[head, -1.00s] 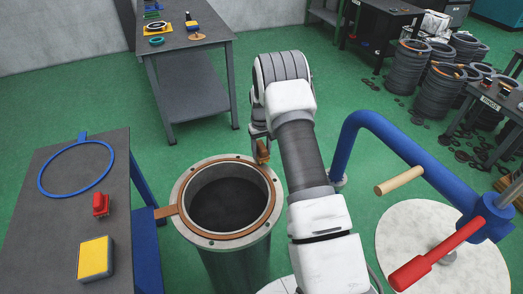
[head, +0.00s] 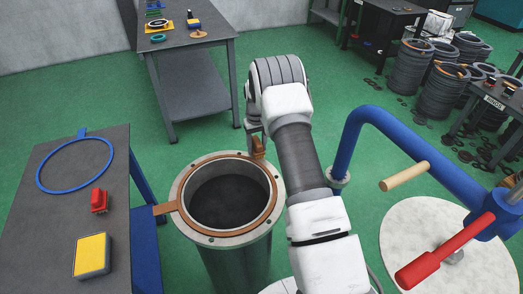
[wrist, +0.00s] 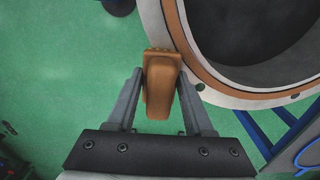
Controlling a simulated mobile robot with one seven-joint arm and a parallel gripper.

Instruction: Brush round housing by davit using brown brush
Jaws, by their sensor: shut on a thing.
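The round housing (head: 238,238) is an upright grey cylinder with a bolted flange at its open top. An orange-brown ring (head: 176,206) with a tab at the left lies on the flange. The blue davit (head: 395,140) stands to the right, with a wooden handle and a red handle. My gripper (head: 257,140) is over the far right edge of the flange. In the wrist view my gripper (wrist: 160,92) is shut on the brown brush (wrist: 160,95).
A grey table (head: 50,220) at the left holds a blue ring (head: 40,180), a red brush-like block (head: 99,200) and a yellow-topped block (head: 91,254). Another table (head: 190,45) stands behind. Stacked rings (head: 440,85) are at the back right. Green floor lies between.

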